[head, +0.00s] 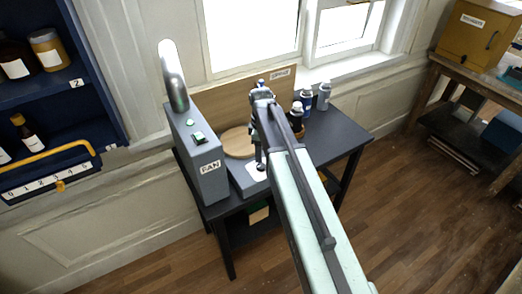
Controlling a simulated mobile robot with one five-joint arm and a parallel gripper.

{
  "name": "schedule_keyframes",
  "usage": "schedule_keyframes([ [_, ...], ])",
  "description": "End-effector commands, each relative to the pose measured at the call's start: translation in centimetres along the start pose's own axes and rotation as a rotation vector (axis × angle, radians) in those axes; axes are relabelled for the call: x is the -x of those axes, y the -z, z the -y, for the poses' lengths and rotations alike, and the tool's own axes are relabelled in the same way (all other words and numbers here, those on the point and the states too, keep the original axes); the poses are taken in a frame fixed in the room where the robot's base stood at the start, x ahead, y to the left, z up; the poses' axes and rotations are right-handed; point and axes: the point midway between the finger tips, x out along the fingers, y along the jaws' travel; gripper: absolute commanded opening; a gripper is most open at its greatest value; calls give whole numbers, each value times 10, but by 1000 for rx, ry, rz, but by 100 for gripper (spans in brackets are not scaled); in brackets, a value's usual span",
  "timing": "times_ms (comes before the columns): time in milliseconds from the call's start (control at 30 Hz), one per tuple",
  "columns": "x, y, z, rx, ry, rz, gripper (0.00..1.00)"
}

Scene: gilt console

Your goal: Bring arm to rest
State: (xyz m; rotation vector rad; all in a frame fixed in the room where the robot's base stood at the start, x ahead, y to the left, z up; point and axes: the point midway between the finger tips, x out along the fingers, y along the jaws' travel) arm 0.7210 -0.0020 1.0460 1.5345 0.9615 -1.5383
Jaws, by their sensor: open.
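My arm (305,205), pale green with a dark rod along it, reaches from the lower right over the dark table (338,142). Its far end is above the middle of the table. My gripper (260,163) points down there, small and partly hidden by the arm. It is open, and I see nothing held in it. It is close above a grey block with a white patch (254,172); I cannot tell whether they touch.
A grey box labelled FAN (208,168) with a metal pipe (173,75) stands close left. A round wooden disc (236,142) lies behind it. Small bottles (323,96) stand right, near a backboard (215,98). Blue shelves (95,60) are left; floor (400,220) is clear right.

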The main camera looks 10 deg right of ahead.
Motion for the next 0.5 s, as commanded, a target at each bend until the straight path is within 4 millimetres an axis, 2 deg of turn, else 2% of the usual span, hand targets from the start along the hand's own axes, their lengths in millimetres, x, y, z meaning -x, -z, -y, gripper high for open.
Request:
schedule_keyframes([
  [267,-2,0,0,0,0,0,57],
  [367,-15,0,0,1,0,0,57],
  [433,-33,-6,16,2,0,0,57],
  [500,-46,-18,41,-36,0,0,57],
])
